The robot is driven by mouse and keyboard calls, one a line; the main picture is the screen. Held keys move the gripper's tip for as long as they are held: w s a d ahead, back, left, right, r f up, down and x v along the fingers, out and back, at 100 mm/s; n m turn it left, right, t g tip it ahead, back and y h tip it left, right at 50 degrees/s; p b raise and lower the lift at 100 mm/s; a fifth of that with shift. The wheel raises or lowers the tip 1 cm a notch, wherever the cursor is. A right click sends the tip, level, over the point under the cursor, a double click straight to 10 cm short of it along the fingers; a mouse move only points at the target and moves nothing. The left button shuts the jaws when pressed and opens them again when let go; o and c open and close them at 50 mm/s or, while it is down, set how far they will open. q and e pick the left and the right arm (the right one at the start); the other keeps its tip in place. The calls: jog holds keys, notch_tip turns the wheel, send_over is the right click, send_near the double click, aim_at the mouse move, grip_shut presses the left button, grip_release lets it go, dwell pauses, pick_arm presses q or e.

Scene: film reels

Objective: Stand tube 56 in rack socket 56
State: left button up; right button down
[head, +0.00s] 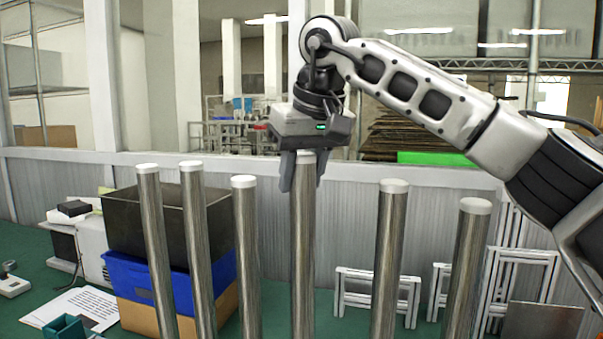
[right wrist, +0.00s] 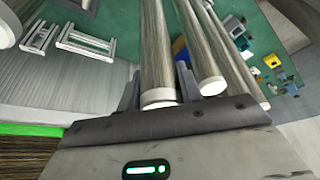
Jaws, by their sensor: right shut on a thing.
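Several tall grey metal tubes with white caps stand in a row across the head view. My right gripper (head: 303,184) comes down from above on the fourth tube from the left (head: 303,255), its fingers on both sides just below the cap. In the right wrist view the right gripper (right wrist: 158,84) is shut around the white-capped end of this tube (right wrist: 156,45). The held tube looks upright in the head view. No tube numbers can be read. The rack, its sockets and the tubes' lower ends are out of frame. My left gripper is not in view.
Neighbouring tubes stand close by, at the left (head: 245,240) and at the right (head: 388,250). Behind are a black box (head: 170,220) on a blue crate (head: 135,278), white frames (head: 378,290) and a low grey wall (head: 430,210).

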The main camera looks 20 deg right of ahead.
jog(key=shift+s+r+p, duration=0.1)
jog(key=shift+s+p, duration=0.05)
jog(key=shift+p, duration=0.25)
dwell(0.6)
jog(key=shift+f+b, duration=0.35)
jog(key=shift+f, duration=0.3)
dwell(0.3)
jog(key=c, duration=1.2)
grip_release()
jog(key=shift+f, duration=0.1)
jog(key=shift+p+v, duration=0.4)
jog(key=shift+v, duration=1.1)
jog(key=v, duration=0.8)
